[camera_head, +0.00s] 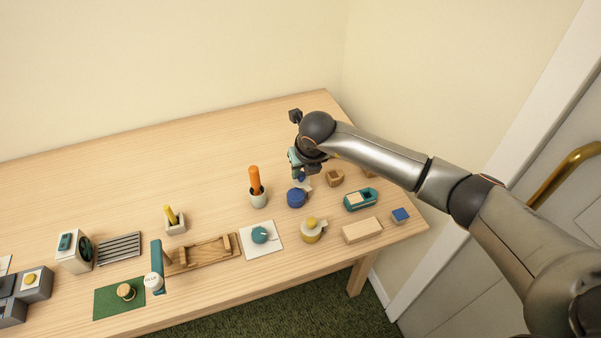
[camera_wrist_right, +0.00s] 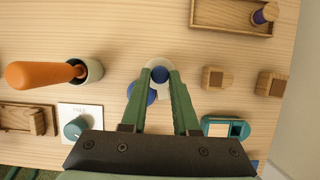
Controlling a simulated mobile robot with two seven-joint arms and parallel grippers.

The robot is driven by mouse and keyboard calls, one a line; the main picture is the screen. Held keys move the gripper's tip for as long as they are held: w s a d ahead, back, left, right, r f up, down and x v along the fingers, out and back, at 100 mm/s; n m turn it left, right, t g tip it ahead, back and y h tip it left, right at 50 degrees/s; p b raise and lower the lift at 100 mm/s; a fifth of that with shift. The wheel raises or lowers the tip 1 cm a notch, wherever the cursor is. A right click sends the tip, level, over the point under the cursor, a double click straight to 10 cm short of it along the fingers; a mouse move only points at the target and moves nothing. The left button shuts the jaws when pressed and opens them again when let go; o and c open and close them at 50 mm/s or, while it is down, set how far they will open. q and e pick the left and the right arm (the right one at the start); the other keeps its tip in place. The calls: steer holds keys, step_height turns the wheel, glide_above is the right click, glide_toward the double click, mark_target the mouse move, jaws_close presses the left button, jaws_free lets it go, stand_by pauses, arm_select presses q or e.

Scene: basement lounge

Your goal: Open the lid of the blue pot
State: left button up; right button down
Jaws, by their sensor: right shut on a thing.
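The blue pot (camera_head: 296,198) stands on the wooden table, its lid off its rim. My right gripper (camera_head: 300,176) is above and just behind the pot. It is shut on the pot's lid, a pale disc with a blue knob. In the right wrist view, the lid (camera_wrist_right: 160,73) shows between the fingertips of my right gripper (camera_wrist_right: 160,80), the blue knob in the middle. The pot (camera_wrist_right: 150,97) lies below and left of it there, partly hidden by the fingers. My left gripper is out of view.
A yellow pot (camera_head: 312,232), a wooden block (camera_head: 362,230) and a teal box (camera_head: 360,199) stand nearby. A cup with an orange handle (camera_head: 256,185) is to the left. In the right wrist view, a wooden tray (camera_wrist_right: 225,22) lies beyond. The table's back left is clear.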

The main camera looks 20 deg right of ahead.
steer(key=shift+d+f+m+h, duration=0.15)
steer(key=shift+m+h, duration=0.15)
steer(key=shift+m, duration=0.6)
steer(key=shift+d+m+h+b, duration=0.25)
steer(key=shift+m+h+b, duration=0.25)
steer(key=shift+m, duration=0.5)
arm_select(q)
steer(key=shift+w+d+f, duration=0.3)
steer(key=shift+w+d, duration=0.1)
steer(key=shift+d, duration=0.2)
arm_select(e)
steer(key=shift+d+m+g, duration=0.1)
steer(key=shift+m+g, duration=0.2)
steer(key=shift+m, duration=0.3)
arm_select(q)
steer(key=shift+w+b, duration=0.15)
steer(key=shift+b, duration=0.15)
arm_select(e)
steer(key=shift+m, duration=0.3)
steer(key=c, duration=0.7)
jaws_free()
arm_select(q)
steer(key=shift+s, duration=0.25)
arm_select(e)
steer(key=shift+o, duration=0.2)
steer(key=shift+r, duration=0.2)
